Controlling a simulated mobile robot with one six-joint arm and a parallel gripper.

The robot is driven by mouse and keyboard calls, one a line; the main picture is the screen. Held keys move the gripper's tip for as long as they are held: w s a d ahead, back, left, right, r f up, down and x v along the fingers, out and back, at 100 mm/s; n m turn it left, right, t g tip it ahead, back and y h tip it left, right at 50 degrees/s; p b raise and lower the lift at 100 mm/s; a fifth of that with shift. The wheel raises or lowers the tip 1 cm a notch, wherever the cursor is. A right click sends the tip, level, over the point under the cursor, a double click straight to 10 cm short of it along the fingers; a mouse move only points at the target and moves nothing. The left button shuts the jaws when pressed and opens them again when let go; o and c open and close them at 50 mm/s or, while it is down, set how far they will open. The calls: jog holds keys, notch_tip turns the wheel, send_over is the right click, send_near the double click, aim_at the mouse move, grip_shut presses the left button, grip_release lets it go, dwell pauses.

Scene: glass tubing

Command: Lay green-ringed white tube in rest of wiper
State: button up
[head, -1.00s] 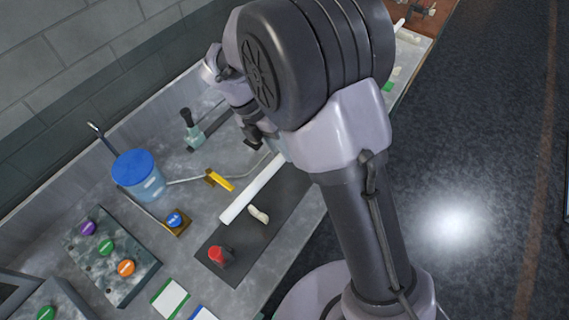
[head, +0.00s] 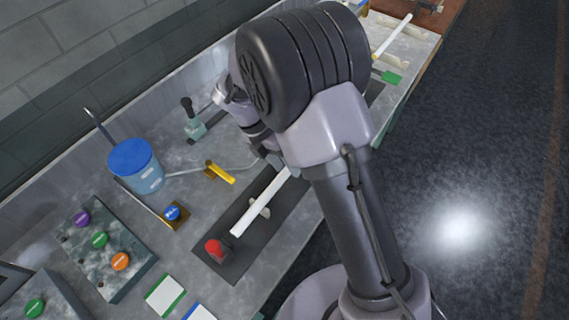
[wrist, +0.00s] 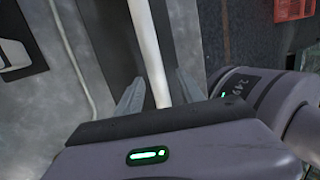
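A long white tube (head: 262,204) lies along the dark strip (head: 230,262) in the head view. It crosses a small cream rest (head: 265,212), whose ends show on both sides of the tube; I cannot tell if it is fully seated. The tube's near end is beside a red-topped part (head: 215,249). No green ring shows; my arm hides the far part. In the wrist view the tube (wrist: 146,45) runs between the fingers of my gripper (wrist: 159,80). The fingers look open, with a gap on each side of the tube.
A blue-lidded bucket (head: 135,165), a yellow-handled part (head: 220,173) and a panel with coloured knobs (head: 105,262) stand left of the strip. Another white tube (head: 393,35) lies at the far right end of the bench, near a green piece (head: 391,77).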

jog(key=shift+r, duration=0.1)
jog(key=p+v, duration=0.5)
jog(key=v, duration=0.7)
jog(key=s+d+r+m+y, duration=0.2)
jog(key=d+r+m, duration=0.2)
jog(key=r+m, duration=0.35)
jog(key=s+d+r+m+t+y, duration=0.2)
jog(key=s+m, duration=0.6)
jog(key=m, duration=0.4)
jog(key=s+d+r+m+t+y, duration=0.2)
jog(key=s+d+r+m+t, duration=0.3)
jog(key=m, duration=0.8)
jog(key=s+d+r, duration=0.2)
jog(key=s+r, duration=0.1)
jog(key=s, duration=0.1)
jog(key=shift+t+y, duration=0.3)
jog(key=shift+y, duration=0.1)
jog(key=shift+d+f+m, duration=0.1)
jog(key=shift+d+m, duration=0.05)
jog(key=shift+m, duration=0.1)
